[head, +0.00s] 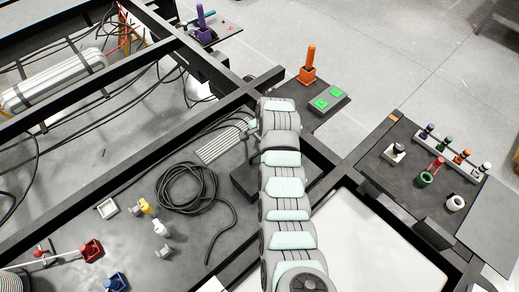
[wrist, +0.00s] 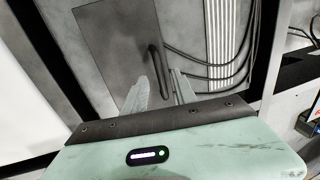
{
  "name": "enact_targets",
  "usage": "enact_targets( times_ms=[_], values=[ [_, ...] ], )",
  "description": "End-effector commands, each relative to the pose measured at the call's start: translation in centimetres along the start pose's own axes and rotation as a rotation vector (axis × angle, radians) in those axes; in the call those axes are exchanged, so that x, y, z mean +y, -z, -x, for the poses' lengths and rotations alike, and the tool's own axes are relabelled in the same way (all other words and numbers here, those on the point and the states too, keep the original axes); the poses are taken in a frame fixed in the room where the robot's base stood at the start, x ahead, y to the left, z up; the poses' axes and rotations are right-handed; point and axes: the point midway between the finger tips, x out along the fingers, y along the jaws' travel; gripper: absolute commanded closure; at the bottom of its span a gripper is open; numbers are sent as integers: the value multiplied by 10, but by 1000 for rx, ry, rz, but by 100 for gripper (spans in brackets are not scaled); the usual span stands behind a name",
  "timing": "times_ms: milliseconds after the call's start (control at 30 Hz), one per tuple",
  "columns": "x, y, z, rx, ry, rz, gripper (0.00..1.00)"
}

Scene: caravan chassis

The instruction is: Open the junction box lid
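The junction box is a flat dark grey box; in the head view its left part (head: 244,182) shows beside my arm, which hides the rest. In the wrist view its lid (wrist: 110,50) fills the upper middle as a dark grey panel and looks closed. A dark bar handle (wrist: 153,62) stands on the lid near its right edge. My gripper (wrist: 160,76) has its two pale fingers apart, with the handle's lower end showing between them. I cannot tell whether either finger touches it. In the head view my gripper is hidden behind my arm.
Black cables and a white ribbed strip (wrist: 220,40) lie right of the box. Black chassis beams (head: 120,172) cross the area. A coiled cable (head: 188,188) lies left of the box. A plate with green buttons (head: 326,99) and a tool board (head: 400,178) are to the right.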

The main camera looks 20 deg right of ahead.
Motion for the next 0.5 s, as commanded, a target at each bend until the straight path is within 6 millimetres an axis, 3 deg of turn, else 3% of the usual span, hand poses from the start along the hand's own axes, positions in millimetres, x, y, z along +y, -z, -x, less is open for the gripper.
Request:
enact_targets(
  times_ms=[200, 500],
  values=[
    [0, 0, -14, 0, 0, 0, 67],
    [0, 0, -16, 1, 1, 1, 67]
  ],
)
